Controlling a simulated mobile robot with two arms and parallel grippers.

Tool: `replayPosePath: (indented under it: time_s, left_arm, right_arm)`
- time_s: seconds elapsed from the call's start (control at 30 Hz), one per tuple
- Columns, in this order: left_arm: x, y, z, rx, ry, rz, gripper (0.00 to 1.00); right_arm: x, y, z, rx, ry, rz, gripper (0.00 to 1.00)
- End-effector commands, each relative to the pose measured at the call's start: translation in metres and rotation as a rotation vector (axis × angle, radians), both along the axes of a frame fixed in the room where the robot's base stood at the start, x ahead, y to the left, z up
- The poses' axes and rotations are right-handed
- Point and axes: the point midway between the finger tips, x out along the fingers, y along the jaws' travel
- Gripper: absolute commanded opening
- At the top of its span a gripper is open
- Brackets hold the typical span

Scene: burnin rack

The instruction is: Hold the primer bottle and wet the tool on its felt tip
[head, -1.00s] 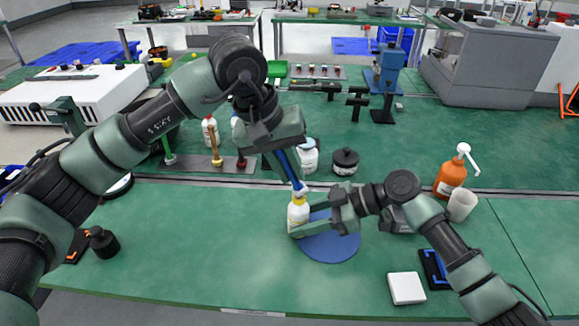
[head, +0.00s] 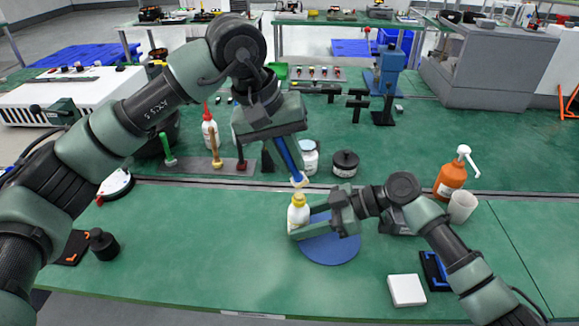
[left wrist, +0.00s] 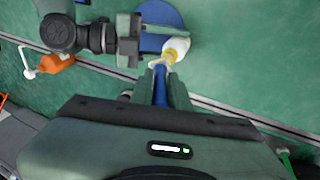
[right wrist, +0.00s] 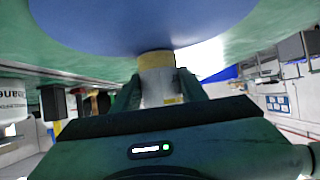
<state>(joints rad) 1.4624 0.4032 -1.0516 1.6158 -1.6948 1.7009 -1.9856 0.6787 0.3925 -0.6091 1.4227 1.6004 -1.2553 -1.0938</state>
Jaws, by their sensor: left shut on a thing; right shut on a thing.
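The primer bottle (head: 298,217) is white with a yellow top and stands upright at the left edge of a round blue mat (head: 335,250). My right gripper (head: 306,223) is shut on it from the right; the bottle also shows between the fingers in the right wrist view (right wrist: 157,85). My left gripper (head: 284,150) is shut on a blue-handled tool (head: 288,158) with a pale tip that points down. The tool tip is just above the bottle's yellow top, apart from it in the head view. The left wrist view shows the blue tool (left wrist: 160,86) and the bottle (left wrist: 177,48) beyond.
An orange pump bottle (head: 450,180) and a white cup (head: 462,206) stand to the right. A white block (head: 406,290) lies at the front right. A black jar (head: 345,162) and a white jar (head: 309,158) stand behind. The front left of the table is mostly clear.

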Motion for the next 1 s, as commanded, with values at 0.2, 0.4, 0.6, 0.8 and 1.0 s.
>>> replayPosePath:
  time_s: [0.2, 0.4, 0.6, 0.8, 1.0]
  left_arm:
    - [0.000, 0.000, 0.019, -0.001, -0.001, -0.001, 0.00]
    - [0.000, 0.000, 0.034, -0.001, 0.000, 0.000, 0.00]
    - [0.000, 0.000, 0.041, -0.001, 0.000, 0.000, 0.00]
    - [0.000, 0.000, 0.041, -0.001, 0.000, 0.000, 0.00]
    - [0.000, 0.000, 0.040, -0.001, 0.000, 0.000, 0.00]
  right_arm:
    - [0.000, 0.000, -0.001, -0.001, 0.002, 0.001, 0.20]
    - [0.000, 0.000, -0.001, -0.001, 0.001, 0.000, 0.20]
    - [0.000, 0.000, -0.001, -0.001, 0.001, 0.000, 0.20]
    - [0.000, 0.000, -0.001, -0.001, 0.001, 0.000, 0.20]
    - [0.000, 0.000, -0.001, -0.001, 0.001, 0.000, 0.20]
